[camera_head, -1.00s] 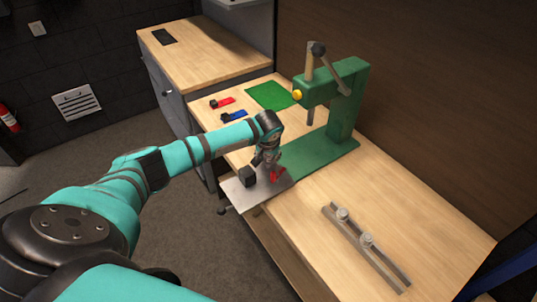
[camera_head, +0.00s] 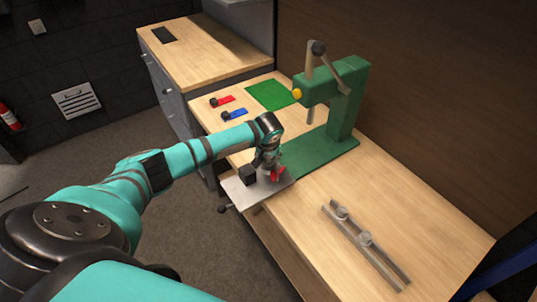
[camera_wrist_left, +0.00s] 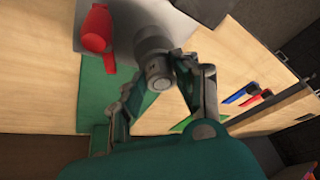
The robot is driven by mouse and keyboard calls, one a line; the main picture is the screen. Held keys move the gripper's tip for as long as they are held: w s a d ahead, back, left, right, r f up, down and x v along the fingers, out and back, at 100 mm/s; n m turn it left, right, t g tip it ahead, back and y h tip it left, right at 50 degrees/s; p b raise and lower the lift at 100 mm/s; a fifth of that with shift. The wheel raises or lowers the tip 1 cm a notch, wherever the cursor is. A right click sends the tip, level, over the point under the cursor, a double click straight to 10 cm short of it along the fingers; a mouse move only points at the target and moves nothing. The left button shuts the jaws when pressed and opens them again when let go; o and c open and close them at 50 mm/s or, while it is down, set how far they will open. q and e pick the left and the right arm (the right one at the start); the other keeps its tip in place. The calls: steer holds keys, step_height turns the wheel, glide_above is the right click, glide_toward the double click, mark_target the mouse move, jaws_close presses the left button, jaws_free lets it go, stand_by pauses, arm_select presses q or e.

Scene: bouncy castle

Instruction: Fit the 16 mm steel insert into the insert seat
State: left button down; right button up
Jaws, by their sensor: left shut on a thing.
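My left gripper (camera_head: 268,163) is over the grey metal plate (camera_head: 237,192) at the table's front edge. In the left wrist view my left gripper (camera_wrist_left: 172,80) is closed around a grey steel cylinder (camera_wrist_left: 155,50), which looks like the insert. A red part (camera_head: 278,174) stands on the plate beside the gripper and also shows in the left wrist view (camera_wrist_left: 97,30). A black block (camera_head: 248,174) is on the plate to the gripper's left. I cannot make out the insert seat or whether the cylinder touches it. My right gripper is not in view.
A green lever press (camera_head: 340,110) stands behind the plate. A slotted rail (camera_head: 368,248) with two round metal pieces lies at the right. Red (camera_head: 225,101) and blue (camera_head: 238,114) tags and a green mat (camera_head: 270,95) lie at the far end. The table between is clear.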

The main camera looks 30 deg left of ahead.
arm_select(q)
steer(key=shift+f, duration=0.25)
stand_by(0.4)
steer(key=shift+f+p, duration=0.4)
steer(key=shift+f, duration=0.15)
stand_by(1.0)
steer(key=c, duration=0.9)
jaws_free()
steer(key=v, duration=1.2)
steer(key=shift+a, duration=0.15)
